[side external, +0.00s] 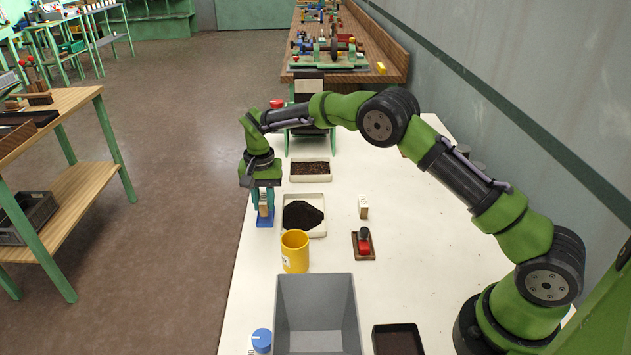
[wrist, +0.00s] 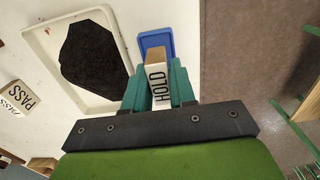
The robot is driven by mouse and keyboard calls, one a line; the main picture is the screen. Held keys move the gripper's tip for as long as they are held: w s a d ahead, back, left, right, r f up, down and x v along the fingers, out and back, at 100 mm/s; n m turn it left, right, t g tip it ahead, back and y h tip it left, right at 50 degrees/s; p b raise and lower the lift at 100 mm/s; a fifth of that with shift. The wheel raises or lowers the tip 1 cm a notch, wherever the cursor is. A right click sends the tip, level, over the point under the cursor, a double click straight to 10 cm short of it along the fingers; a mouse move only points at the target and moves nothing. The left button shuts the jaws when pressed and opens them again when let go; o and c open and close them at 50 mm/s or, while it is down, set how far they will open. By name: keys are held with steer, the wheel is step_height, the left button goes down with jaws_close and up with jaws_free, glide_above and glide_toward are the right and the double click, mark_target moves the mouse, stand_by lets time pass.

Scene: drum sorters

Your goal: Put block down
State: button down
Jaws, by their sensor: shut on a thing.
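My gripper (side external: 263,201) is at the left edge of the white table, pointing down. It is shut on a wooden block (wrist: 161,88) with a white face that reads HOLD. In the side view the block (side external: 264,210) shows between the green fingers, upright, over a small blue tray (side external: 265,222). The blue tray also shows in the wrist view (wrist: 156,38), partly hidden behind the block. I cannot tell whether the block touches the tray.
A white tray of black grains (side external: 303,215) lies just right of the gripper. A yellow mug (side external: 295,252) and a grey bin (side external: 317,303) stand nearer the camera. A block reading PASS (wrist: 20,97) stands apart; it also shows in the side view (side external: 363,207).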

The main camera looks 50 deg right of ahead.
steer(key=shift+f, duration=0.35)
steer(key=shift+f, duration=0.1)
steer(key=shift+f, duration=0.5)
